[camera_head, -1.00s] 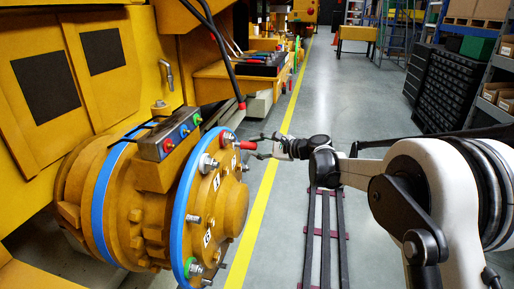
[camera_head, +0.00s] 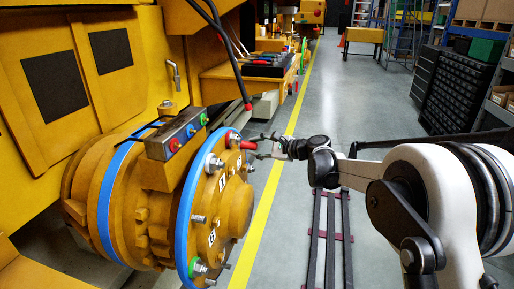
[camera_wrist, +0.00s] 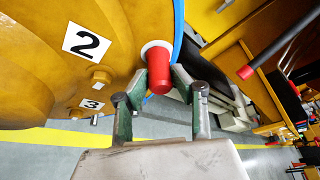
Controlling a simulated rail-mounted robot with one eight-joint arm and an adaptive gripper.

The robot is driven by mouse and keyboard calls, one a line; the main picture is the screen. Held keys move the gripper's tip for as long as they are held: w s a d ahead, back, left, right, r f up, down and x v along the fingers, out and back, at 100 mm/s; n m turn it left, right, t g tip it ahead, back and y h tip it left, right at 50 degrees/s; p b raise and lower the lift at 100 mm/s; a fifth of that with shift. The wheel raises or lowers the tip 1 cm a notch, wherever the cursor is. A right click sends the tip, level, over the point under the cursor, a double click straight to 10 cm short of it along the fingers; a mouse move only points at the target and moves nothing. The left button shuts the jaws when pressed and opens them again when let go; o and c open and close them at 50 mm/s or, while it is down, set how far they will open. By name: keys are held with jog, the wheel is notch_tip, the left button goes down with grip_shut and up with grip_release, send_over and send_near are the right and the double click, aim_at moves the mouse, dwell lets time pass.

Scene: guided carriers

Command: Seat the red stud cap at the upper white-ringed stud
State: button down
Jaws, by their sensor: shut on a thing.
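The red stud cap (camera_wrist: 159,72) is between the fingers of my gripper (camera_wrist: 158,88), which is shut on it. In the wrist view the cap's far end overlaps a white ring (camera_wrist: 154,46) on the yellow hub face, near the blue rim. Whether it touches or sits on the stud is hidden behind the cap. In the head view my gripper (camera_head: 258,147) reaches from the right to the upper right part of the hub face, with the red cap (camera_head: 247,145) at its tips. Another pale-ringed stud (camera_head: 211,164) stands lower left of it.
The hub (camera_head: 205,225) carries several bare studs, number labels and a green-ringed stud (camera_head: 197,268) low down. A button box (camera_head: 176,135) sits above. A black hose with a red tip (camera_head: 247,105) hangs nearby.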

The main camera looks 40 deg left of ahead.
jog(key=shift+s+a, duration=0.1)
jog(key=shift+a, duration=0.05)
jog(key=c, duration=1.4)
grip_release()
jog(key=shift+o, duration=0.2)
jog(key=v, duration=1.2)
